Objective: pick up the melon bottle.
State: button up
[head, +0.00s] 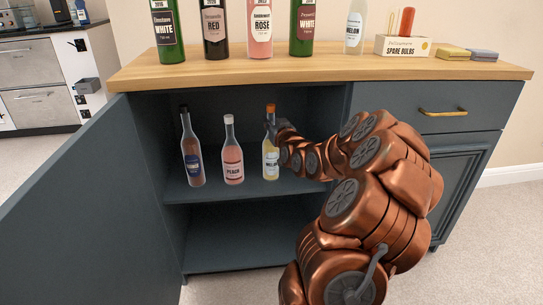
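A clear bottle with an orange cap and pale yellow contents (270,160) stands upright on the cabinet's upper shelf; its small label seems to read "melon". Another clear bottle (354,22) on the countertop also has a label that looks like "melon", and its top is cut off. My gripper (271,128) is inside the cabinet at the neck of the orange-capped bottle, coming from the right. The fingers are small and dark, so whether they are closed on the neck is unclear.
A peach bottle (232,155) and a dark-capped bottle (191,150) stand left of it on the shelf (215,189). The open cabinet door (85,210) is at left. Wine bottles, including a rosé (260,25), and a spare bulbs box (402,46) stand on the countertop (220,70).

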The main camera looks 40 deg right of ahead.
grip_shut()
jog(key=shift+r, duration=0.15)
dwell(0.4)
